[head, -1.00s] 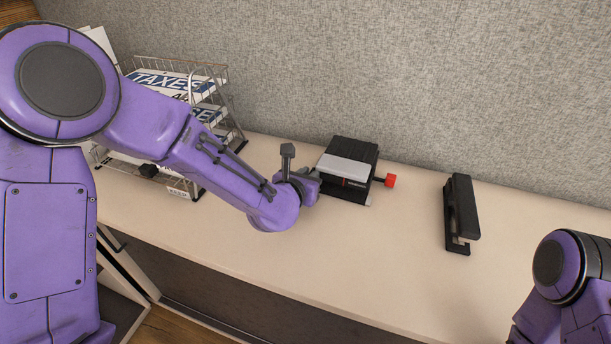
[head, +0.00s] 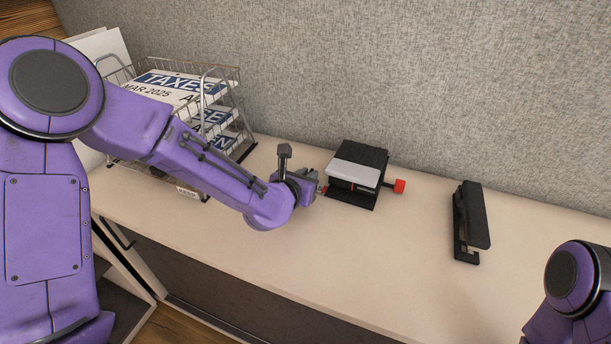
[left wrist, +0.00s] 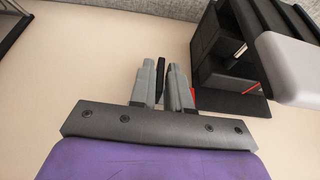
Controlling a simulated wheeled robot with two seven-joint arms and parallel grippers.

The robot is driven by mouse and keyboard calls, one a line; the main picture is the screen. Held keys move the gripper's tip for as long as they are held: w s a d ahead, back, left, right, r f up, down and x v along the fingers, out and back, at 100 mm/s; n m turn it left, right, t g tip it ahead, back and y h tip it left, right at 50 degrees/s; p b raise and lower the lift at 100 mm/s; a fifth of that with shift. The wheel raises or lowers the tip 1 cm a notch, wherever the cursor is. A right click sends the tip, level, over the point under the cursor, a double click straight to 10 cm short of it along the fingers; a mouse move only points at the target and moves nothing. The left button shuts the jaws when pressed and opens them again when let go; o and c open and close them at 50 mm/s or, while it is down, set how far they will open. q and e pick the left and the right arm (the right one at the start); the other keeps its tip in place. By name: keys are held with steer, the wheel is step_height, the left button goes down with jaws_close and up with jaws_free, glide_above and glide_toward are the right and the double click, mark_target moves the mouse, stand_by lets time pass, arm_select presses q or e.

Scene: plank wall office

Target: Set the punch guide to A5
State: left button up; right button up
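The black hole punch (head: 368,160) with a grey lever stands on the desk in the middle of the head view. A red knob (head: 399,186) sticks out at its right side. The punch also shows at the upper right of the left wrist view (left wrist: 215,45). My left gripper (head: 322,188) is low beside the punch's left side, and a small red part shows there. In the left wrist view its fingers (left wrist: 166,82) are a little apart, with nothing seen held; a red bit shows behind the right finger. Whether they touch the punch is unclear. My right gripper is out of view.
A wire tray rack (head: 243,128) with papers stands at the left behind my left arm. A black stapler (head: 471,222) lies right of the punch. A grey fabric partition (head: 420,90) closes off the back. The desk's front middle (head: 340,255) is clear.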

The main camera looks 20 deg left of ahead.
arm_select(q)
steer(key=v, duration=0.7)
steer(key=shift+s+r, duration=0.15)
steer(key=shift+s, duration=0.05)
steer(key=p+v, duration=0.2)
steer(key=p, duration=0.6)
steer(key=shift+s+r+p, duration=0.25)
steer(key=shift+r+p, duration=0.05)
steer(key=shift+r, duration=0.05)
steer(key=shift+s+f+p, duration=0.1)
steer(key=shift+s+p, duration=0.2)
steer(key=shift+p, duration=0.15)
steer(key=shift+f, duration=0.15)
